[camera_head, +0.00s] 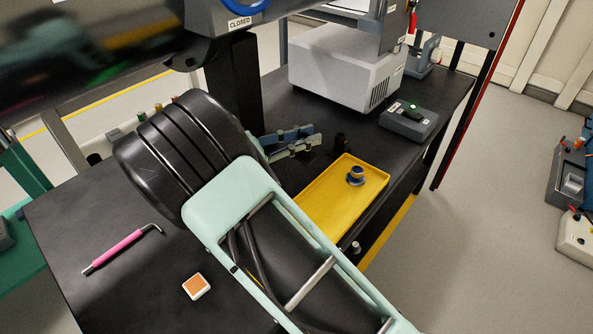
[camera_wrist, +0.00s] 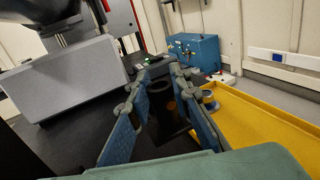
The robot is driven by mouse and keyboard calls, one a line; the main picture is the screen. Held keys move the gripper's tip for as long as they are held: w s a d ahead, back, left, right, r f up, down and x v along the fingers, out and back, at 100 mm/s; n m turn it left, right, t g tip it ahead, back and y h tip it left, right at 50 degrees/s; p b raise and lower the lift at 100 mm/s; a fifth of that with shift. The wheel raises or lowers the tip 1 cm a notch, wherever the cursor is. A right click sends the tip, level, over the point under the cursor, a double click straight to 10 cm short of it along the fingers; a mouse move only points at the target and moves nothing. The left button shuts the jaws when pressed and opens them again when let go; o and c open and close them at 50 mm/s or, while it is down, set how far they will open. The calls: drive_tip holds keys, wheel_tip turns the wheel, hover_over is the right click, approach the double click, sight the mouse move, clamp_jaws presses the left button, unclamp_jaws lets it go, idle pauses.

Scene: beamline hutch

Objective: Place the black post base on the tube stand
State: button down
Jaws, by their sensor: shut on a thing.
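My gripper (camera_head: 300,142) is over the dark table behind the yellow tray, its two blue-grey fingers pointing right. In the wrist view, my gripper (camera_wrist: 160,95) has a dark piece between its fingers, which I take to be the black post base (camera_wrist: 166,116). It is dark against the dark table, so its outline is hard to tell. A small blue-grey piece with a round pale top (camera_head: 355,176) stands upright in the tray, also in the wrist view (camera_wrist: 208,99). I cannot tell whether it is the tube stand. A short black cylinder (camera_head: 340,143) shows just beyond the fingertips.
The yellow tray (camera_head: 322,208) lies near the table's right edge. A large grey box (camera_head: 345,72) and a small grey control box with a green button (camera_head: 409,119) stand behind. A pink-handled hex key (camera_head: 122,249) and an orange-topped white block (camera_head: 196,286) lie front left.

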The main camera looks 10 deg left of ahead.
sight(299, 158)
drive_tip(key=s+f, duration=0.1)
drive_tip(key=s+a+f, duration=0.1)
drive_tip(key=f, duration=0.1)
drive_tip(key=shift+b, duration=0.3)
drive_tip(key=f, duration=0.1)
drive_tip(key=f+b, duration=0.1)
drive_tip(key=s+f, duration=0.1)
drive_tip(key=shift+a+f, duration=0.3)
drive_tip(key=shift+f, duration=0.35)
drive_tip(key=shift+f, duration=0.15)
drive_tip(key=c, duration=1.8)
unclamp_jaws()
drive_tip(key=shift+o, duration=0.2)
